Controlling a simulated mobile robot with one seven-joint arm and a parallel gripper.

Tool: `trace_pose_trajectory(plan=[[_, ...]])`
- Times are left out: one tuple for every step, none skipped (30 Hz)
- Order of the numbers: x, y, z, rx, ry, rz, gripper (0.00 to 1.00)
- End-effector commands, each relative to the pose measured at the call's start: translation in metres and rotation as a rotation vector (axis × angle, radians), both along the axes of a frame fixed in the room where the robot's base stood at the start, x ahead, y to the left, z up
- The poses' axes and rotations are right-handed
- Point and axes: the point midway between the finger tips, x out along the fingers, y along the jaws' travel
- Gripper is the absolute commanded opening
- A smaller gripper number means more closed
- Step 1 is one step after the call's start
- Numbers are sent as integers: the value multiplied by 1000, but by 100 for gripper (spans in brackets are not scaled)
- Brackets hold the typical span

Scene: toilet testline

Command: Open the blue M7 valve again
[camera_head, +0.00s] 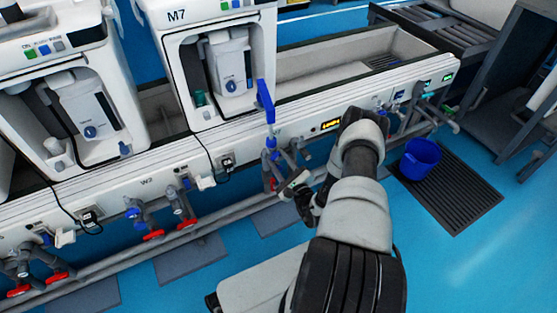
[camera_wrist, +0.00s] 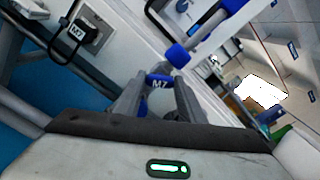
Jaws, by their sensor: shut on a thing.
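The blue M7 valve (camera_wrist: 158,82) shows in the wrist view as a small blue piece marked M7, between my two fingers. My gripper (camera_wrist: 157,97) is shut on it. A round blue cap (camera_wrist: 178,56) is just beyond it on the same pipework. In the head view my gripper (camera_head: 291,184) is at the grey pipes under the M7 station (camera_head: 176,15). My arm and gripper hide most of the valve there, so its exact turn cannot be told. A tall blue lever (camera_head: 265,101) stands upright above these pipes.
Red-handled valves (camera_head: 187,223) sit on pipes to the left, along the white bench front. A blue bucket (camera_head: 419,160) stands on a dark grate (camera_head: 455,190) to the right. A black cable and socket (camera_wrist: 80,34) are left of the fingers. Blue floor in front is clear.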

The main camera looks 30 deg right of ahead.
Motion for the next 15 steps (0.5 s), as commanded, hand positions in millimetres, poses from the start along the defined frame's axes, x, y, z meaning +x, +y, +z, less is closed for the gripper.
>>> trace_pose_trajectory(plan=[[-1, 0, 0, -22, 0, -1, 14], [-1, 0, 0, -32, 0, -1, 14], [-1, 0, -1, -39, -1, -1, 14], [-1, 0, -1, -41, -1, -1, 14], [-1, 0, -1, -41, -1, -1, 14], [-1, 0, -1, -41, -1, -1, 14], [-1, 0, -1, -40, 1, 0, 14], [-1, 0, -1, -40, 1, 0, 14], [-1, 0, -1, -40, 1, 0, 14], [-1, 0, -1, -40, 1, 0, 14], [-1, 0, -1, -40, 1, 0, 38], [-1, 0, -1, -39, 1, 0, 44], [-1, 0, -1, -39, 1, 0, 49], [-1, 0, -1, -39, 0, 0, 54], [-1, 0, -1, -39, 0, 0, 55]])
